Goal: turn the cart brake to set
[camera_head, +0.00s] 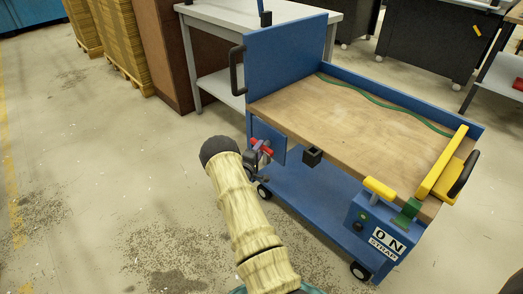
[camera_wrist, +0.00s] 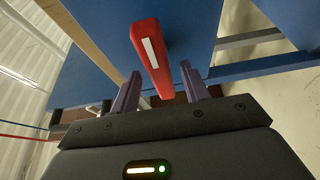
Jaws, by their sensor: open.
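The blue cart (camera_head: 320,195) stands at the centre right with a wooden top. Its brake appears to be the red lever (camera_head: 261,147) on a blue plate (camera_head: 269,139) at the near left end. In the wrist view the red lever (camera_wrist: 150,55) carries a white stripe and points down toward my gripper. My gripper (camera_wrist: 160,72) is open, with one finger on each side of the lever's lower end. Gaps show between the fingers and the lever. In the head view my gripper (camera_head: 255,160) is small and partly hidden by my arm.
A grey table (camera_head: 300,14) stands behind.

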